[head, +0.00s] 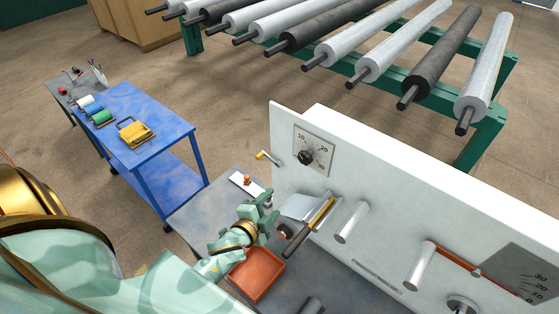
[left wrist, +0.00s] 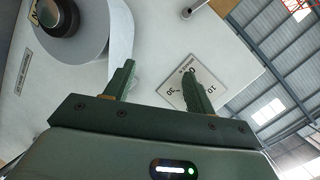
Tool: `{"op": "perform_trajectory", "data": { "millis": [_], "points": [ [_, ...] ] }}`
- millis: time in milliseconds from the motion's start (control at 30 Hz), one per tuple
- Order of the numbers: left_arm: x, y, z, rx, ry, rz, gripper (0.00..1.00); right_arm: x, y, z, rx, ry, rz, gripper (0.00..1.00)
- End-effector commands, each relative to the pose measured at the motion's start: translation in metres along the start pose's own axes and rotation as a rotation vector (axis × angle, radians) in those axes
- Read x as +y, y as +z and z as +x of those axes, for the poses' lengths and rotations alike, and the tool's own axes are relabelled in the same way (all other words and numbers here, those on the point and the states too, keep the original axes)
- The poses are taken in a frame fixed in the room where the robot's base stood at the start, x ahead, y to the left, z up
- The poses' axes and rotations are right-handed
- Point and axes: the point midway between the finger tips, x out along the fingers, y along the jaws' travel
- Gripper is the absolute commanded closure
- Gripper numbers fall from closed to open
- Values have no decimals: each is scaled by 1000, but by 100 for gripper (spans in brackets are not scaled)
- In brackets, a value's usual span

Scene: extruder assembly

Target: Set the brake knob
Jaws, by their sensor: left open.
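The dial plate (head: 314,150), marked 10, 20 and 30, is on the white machine panel at its left end, with the black knob (head: 305,157) on it. My left gripper (head: 268,206) is open and empty, below and left of the plate, in front of the panel. In the left wrist view the open fingers (left wrist: 160,70) point toward the panel. The plate (left wrist: 179,93) shows behind and between them, partly covered by the right finger. The knob on this plate is hidden there or cannot be made out. My right gripper is in neither view.
An orange tray (head: 256,274) sits on the grey bench below my left gripper. White posts (head: 352,222) project from the panel. A blue cart (head: 150,125) stands at the left.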

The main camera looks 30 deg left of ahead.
Motion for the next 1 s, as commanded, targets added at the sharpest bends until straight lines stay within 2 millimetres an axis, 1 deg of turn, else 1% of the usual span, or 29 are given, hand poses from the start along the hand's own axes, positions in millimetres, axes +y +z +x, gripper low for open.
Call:
{"op": "perform_trajectory", "data": {
  "millis": [33,100,133,300,467,1000],
  "points": [
    [-38,-18,-3,46,-59,48,45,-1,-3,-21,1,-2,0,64],
    [-66,-35,-3,119,-132,121,45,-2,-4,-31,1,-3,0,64],
    [-71,-39,-1,151,-156,146,45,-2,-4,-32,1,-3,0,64],
    [-76,-53,1,254,-218,210,45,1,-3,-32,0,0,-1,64],
    [-77,-56,8,270,-227,218,45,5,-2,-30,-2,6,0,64],
    [-88,-73,67,267,-225,216,45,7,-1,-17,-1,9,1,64]
  ]
}}
